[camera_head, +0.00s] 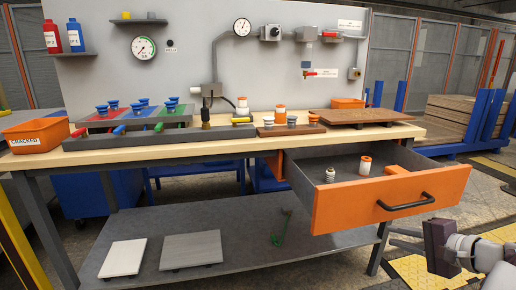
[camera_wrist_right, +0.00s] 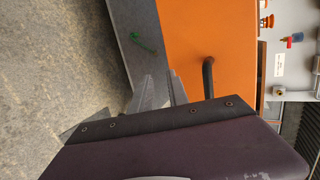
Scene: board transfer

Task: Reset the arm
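My right gripper (camera_head: 404,238) is at the lower right of the head view, in front of the orange drawer and below its handle. Its grey fingers stand apart with nothing seen between them. In the right wrist view the gripper's dark purple body fills the bottom, with the fingers pointing up past it. The orange drawer (camera_head: 345,207) is pulled open, its black handle (camera_head: 406,202) apart from the gripper in the head view. The drawer front also shows in the wrist view (camera_wrist_right: 205,35). My left gripper is not in view.
The drawer holds a small coil-like part (camera_head: 330,175), a white-and-orange jar (camera_head: 365,165) and an orange block. The workbench (camera_head: 240,139) carries trays, blue knobs and a brown board (camera_head: 360,116). A lower shelf (camera_head: 240,215) holds two plates and a green tool. An orange bin (camera_head: 37,134) stands left.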

